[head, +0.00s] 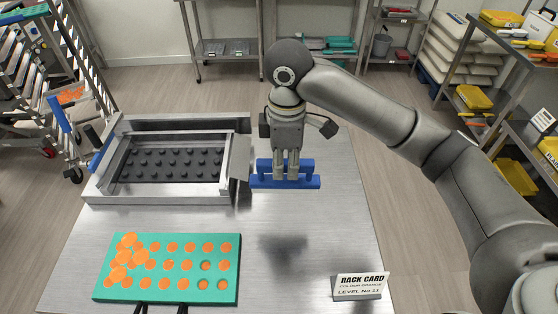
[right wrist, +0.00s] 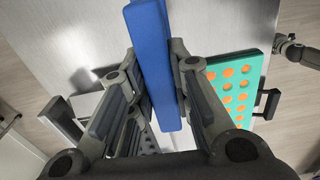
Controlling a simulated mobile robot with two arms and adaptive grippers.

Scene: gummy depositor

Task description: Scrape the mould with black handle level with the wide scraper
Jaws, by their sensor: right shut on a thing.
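The mould with black handle is a teal slab (head: 98,292) on the near left of the steel table, with orange-filled round cavities. Orange blobs bulge over its left part; a few cavities at the right look less full. Its black handle (right wrist: 268,103) shows in the right wrist view. My right gripper (head: 286,178) is shut on the blue wide scraper (head: 300,184), held above the table, right of and beyond the mould. The scraper (right wrist: 155,60) spans between the fingers in the wrist view. A grey jointed part (right wrist: 290,46) at that view's right edge looks like my left gripper; its jaws are unclear.
A metal frame (head: 160,197) with a black studded tray (head: 170,165) stands beyond the mould, close to the scraper's left. A rack card (head: 360,287) stands at the near right. The table's middle (head: 300,235) is clear. Shelves and carts line the room.

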